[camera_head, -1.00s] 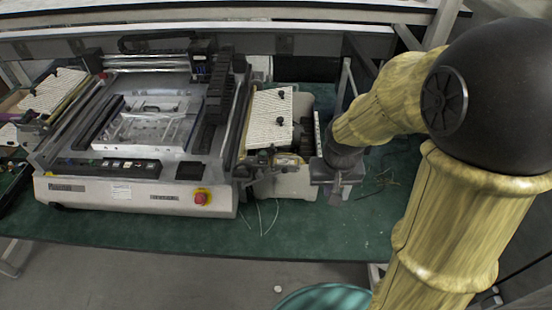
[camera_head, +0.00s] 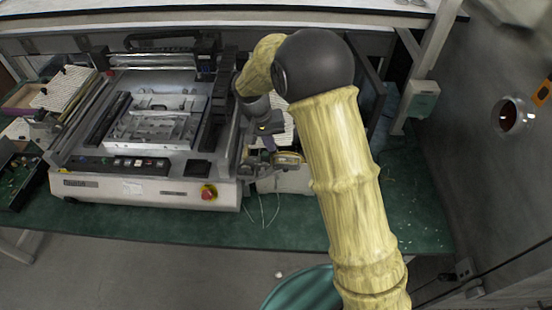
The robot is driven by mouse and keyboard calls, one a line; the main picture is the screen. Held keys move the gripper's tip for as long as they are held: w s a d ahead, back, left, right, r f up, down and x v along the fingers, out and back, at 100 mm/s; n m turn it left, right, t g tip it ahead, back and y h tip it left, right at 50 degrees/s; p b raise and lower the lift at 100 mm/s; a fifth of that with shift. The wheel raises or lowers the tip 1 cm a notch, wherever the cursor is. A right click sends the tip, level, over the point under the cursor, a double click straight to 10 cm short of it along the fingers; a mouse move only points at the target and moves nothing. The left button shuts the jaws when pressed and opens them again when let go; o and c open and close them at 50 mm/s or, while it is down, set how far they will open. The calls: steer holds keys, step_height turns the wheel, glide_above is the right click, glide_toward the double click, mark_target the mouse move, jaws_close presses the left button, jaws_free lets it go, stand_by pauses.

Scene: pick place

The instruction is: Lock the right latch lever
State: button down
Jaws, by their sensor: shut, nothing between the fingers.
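A benchtop machine (camera_head: 150,190) stands on the green table. Its right-side unit (camera_head: 283,178) carries a small dark mechanism with a brassy round part (camera_head: 288,159) at the front, where the right latch lever would be; the lever itself is too small and too covered to make out. My gripper (camera_head: 268,144) is shut and empty, pointing down just above and behind that mechanism. I cannot tell whether it touches anything. My gripper and arm hide most of the white ribbed plate on this unit.
A red emergency button (camera_head: 208,192) sits on the machine's front panel. Thin wires (camera_head: 264,210) hang in front of the right unit. A teal round object (camera_head: 300,288) stands below on the floor side.

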mark_target(280, 171)
steer(key=p+x, duration=0.3)
steer(key=x, duration=0.7)
steer(key=shift+f, duration=0.1)
